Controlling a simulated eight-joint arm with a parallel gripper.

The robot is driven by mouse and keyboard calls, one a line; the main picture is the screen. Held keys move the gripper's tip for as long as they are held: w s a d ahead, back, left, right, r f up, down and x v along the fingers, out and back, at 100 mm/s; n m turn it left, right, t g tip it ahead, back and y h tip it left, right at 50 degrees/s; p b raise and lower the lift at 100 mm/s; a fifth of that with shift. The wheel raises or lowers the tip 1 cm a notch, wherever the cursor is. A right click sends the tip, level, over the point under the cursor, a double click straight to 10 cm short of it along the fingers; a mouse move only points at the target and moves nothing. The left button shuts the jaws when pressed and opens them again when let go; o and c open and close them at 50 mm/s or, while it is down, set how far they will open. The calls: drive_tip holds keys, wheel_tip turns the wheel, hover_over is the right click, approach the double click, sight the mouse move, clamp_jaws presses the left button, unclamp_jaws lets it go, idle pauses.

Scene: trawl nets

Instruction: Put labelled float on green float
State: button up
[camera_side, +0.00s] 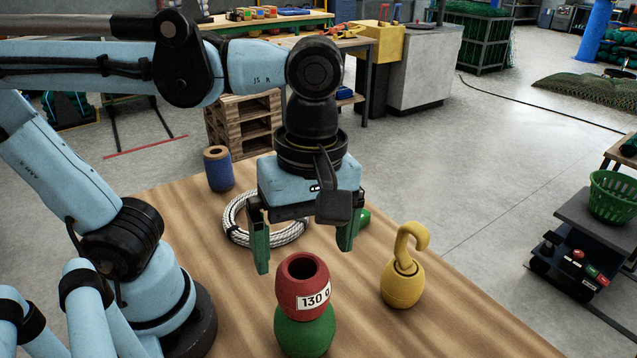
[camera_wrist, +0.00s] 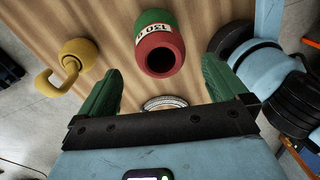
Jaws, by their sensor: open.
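The labelled float (camera_side: 292,291) is red, with a dark hole in its top and a white label reading "130 g". It sits upright on the green float (camera_side: 305,335) near the table's front. In the wrist view the labelled float (camera_wrist: 160,52) shows its hole, with part of the green float (camera_wrist: 153,17) beyond it. My gripper (camera_side: 303,258) is open and empty, its green fingers pointing down. It appears to be above and behind the labelled float, apart from it.
A yellow float with a hook (camera_side: 403,284) stands to the right. A coiled white rope (camera_side: 240,232) and a blue spool (camera_side: 218,170) lie behind. A green object (camera_side: 362,220) is partly hidden behind my right finger. The table (camera_side: 450,325) is bare at the front right.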

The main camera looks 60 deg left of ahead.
wheel_tip(320, 180, up, 4)
drive_tip(key=w+a+f+m+t, duration=0.8)
drive_tip(key=a+m, duration=0.5)
drive_tip(key=m, duration=0.3)
drive_tip(key=shift+w+f, duration=0.45)
drive_tip(key=shift+w, duration=0.8)
